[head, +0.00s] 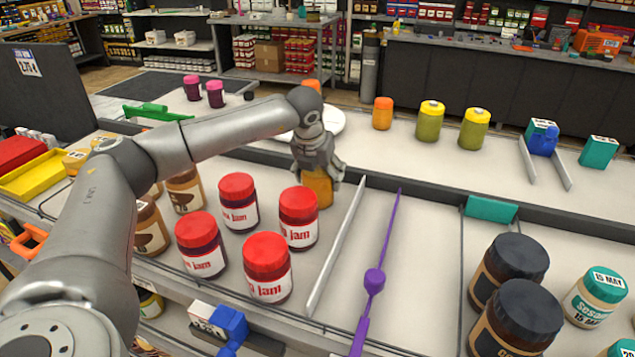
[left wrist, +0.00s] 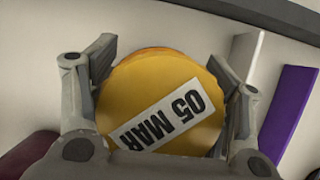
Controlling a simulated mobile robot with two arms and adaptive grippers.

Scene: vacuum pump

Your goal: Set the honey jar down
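The honey jar (head: 318,189) is amber and stands upright between the fingers of my left gripper (head: 319,172), behind the red-lidded jam jars. In the left wrist view its yellow-orange lid (left wrist: 150,80) carries a label reading "05 MAR". The fingers of my left gripper (left wrist: 166,98) lie against both sides of the lid, so it looks shut on the jar. The jar is at the back of the compartment, close to the dark rear ledge. I cannot tell whether its base touches the surface. My right gripper is not in view.
Several jam jars (head: 239,203) stand just in front. A white divider (head: 337,246) and a purple divider (head: 383,240) lie to the right, with a bare strip between them. Dark-lidded jars (head: 515,320) stand at the far right. An orange jar (head: 383,113) stands on the rear counter.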

